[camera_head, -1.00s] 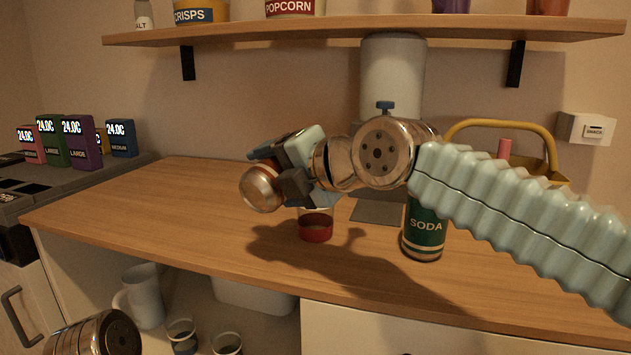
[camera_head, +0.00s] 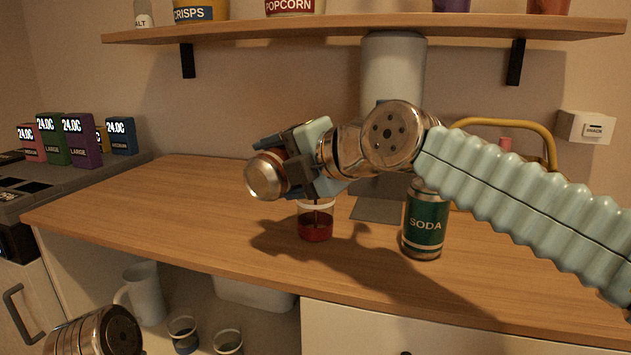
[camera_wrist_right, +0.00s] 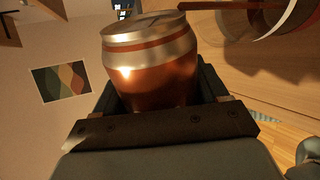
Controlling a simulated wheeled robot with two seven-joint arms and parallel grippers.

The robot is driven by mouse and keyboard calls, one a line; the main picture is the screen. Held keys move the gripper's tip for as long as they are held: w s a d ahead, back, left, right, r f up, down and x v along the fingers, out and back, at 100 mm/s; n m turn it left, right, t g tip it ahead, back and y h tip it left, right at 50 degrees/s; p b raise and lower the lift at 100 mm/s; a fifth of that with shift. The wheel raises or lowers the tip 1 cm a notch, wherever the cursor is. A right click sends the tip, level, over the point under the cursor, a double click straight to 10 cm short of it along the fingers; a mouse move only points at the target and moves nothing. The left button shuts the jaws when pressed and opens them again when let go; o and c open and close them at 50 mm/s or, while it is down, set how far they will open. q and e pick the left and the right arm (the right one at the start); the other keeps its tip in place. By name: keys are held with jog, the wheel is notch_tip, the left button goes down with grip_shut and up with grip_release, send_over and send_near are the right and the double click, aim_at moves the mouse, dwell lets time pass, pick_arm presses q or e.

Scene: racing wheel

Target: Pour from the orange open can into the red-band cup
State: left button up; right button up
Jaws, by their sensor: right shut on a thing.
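My right gripper (camera_head: 298,168) is shut on the orange can (camera_head: 266,176), which is metallic with a silver end. The can is tipped on its side above the counter. It also shows in the right wrist view (camera_wrist_right: 152,78) between the fingers. The red-band cup (camera_head: 315,228) stands upright on the counter, just below and right of the can, partly under the gripper. A thin dark brown stream runs down into the cup. In the right wrist view it runs from the can's top toward the cup (camera_wrist_right: 268,18). My left gripper is out of view.
A green soda can (camera_head: 424,228) stands on the counter right of the cup. A grey plate (camera_head: 376,210) and a white cylinder (camera_head: 392,70) are behind. A yellow-handled basket (camera_head: 548,143) is partly hidden by my right arm. The left counter is clear.

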jog(key=shift+w+d+r+m+g+y+p, duration=0.1)
jog(key=shift+w+r+m+g+y+p, duration=0.15)
jog(key=shift+r+m, duration=0.25)
jog(key=shift+d+r+m+g+y+p, duration=0.15)
jog(key=shift+r+m+g, duration=0.2)
jog(key=shift+m, duration=0.25)
dwell(2.1)
jog(key=shift+w+f+m+b, duration=0.1)
jog(key=shift+f+m+b, duration=0.1)
jog(key=shift+m+b, duration=0.15)
